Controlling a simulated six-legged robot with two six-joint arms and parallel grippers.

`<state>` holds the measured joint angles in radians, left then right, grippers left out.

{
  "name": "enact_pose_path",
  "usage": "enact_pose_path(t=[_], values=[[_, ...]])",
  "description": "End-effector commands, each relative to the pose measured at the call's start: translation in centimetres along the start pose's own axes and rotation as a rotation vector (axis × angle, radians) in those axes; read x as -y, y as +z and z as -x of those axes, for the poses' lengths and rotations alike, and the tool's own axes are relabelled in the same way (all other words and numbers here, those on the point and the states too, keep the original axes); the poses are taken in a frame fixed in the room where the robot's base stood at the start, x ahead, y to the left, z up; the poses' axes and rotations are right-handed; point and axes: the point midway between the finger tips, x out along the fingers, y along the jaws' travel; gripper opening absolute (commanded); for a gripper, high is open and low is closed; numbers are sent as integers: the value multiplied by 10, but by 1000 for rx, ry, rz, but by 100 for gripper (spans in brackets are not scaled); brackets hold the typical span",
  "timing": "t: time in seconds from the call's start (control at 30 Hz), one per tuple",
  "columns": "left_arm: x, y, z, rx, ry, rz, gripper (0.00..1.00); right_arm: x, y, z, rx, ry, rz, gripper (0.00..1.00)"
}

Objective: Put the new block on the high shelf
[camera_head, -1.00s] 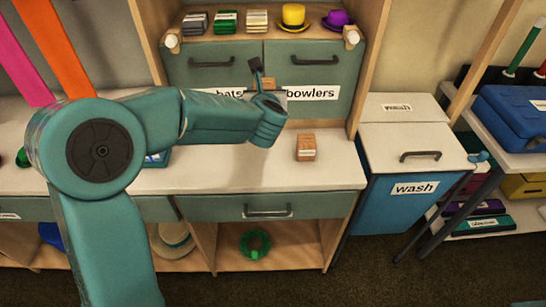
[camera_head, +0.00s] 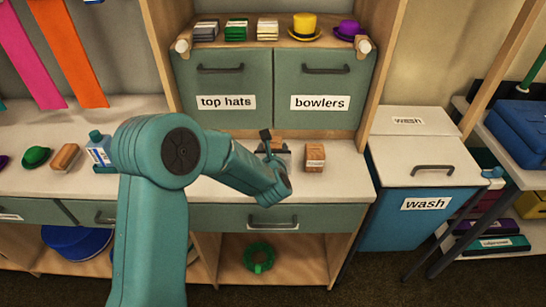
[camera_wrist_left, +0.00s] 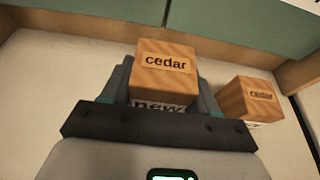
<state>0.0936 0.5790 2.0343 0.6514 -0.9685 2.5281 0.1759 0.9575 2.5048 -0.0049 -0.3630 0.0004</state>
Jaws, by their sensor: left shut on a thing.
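My left gripper (camera_head: 276,148) is shut on a wooden block (camera_head: 277,142) just above or on the counter; I cannot tell which. In the left wrist view this block (camera_wrist_left: 165,68) sits between the fingers (camera_wrist_left: 160,92), with "cedar" on one face and "new" on a lower face, partly hidden. A second cedar block (camera_head: 314,157) stands on the counter to its right, apart from the gripper; it also shows in the wrist view (camera_wrist_left: 256,99), its lower label cut off. The high shelf (camera_head: 272,43) runs above the cabinet doors. My right gripper is not in view.
Doors marked top hats (camera_head: 226,78) and bowlers (camera_head: 318,75) are shut below. A blue wash bin (camera_head: 425,205) stands right of the counter (camera_head: 345,190).

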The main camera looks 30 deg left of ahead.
Motion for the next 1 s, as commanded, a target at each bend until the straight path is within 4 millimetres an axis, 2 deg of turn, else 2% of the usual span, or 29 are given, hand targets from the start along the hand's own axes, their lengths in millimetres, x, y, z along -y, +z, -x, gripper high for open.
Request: enact_pose_path(t=[0.03, 0.13, 0.6, 0.63, 0.7, 1.0], values=[[0, -10, -4, -4, 3, -3, 23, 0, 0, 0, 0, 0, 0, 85], [0, -21, -8, -2, 2, -2, 23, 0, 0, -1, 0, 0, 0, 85], [0, -27, -10, 1, 1, 0, 23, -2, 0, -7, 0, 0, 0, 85], [0, -26, -10, 0, 1, -1, 69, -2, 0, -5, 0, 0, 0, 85], [0, -26, -10, 0, 1, -1, 85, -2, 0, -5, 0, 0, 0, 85], [0, -24, -9, 0, 1, -1, 85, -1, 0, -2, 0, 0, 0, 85]])
